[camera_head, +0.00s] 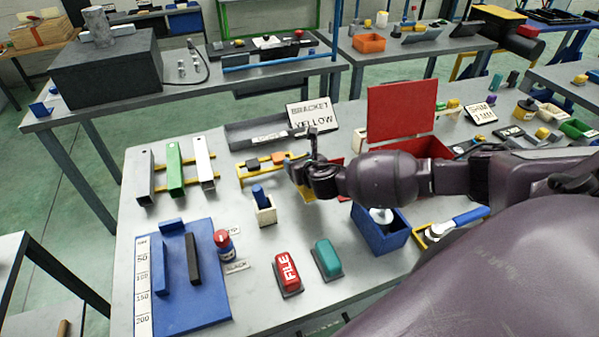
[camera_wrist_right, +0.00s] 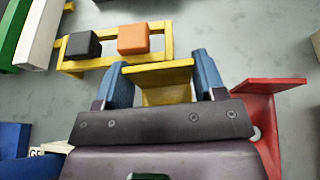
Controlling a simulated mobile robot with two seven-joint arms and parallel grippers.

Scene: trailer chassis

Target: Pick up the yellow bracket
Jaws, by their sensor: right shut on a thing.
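The yellow bracket (camera_wrist_right: 160,80) shows in the right wrist view as an angled yellow piece between the two blue fingers of my right gripper (camera_wrist_right: 165,78). The gripper is shut on it. In the head view my right gripper (camera_head: 308,168) is over the middle of the table, and only a small yellow part of the bracket (camera_head: 308,193) shows below it. My wrist hides the rest, and I cannot tell whether the bracket touches the table. A "BRACKET YELLOW" sign (camera_head: 313,116) stands behind the gripper. My left gripper is not in view.
A yellow rack (camera_wrist_right: 70,65) with a black and an orange block lies just beyond the bracket. A red bracket (camera_wrist_right: 262,100) stands close on the right. A grey tray (camera_head: 240,133) lies behind, and a blue bin (camera_head: 378,235) is in front of my forearm.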

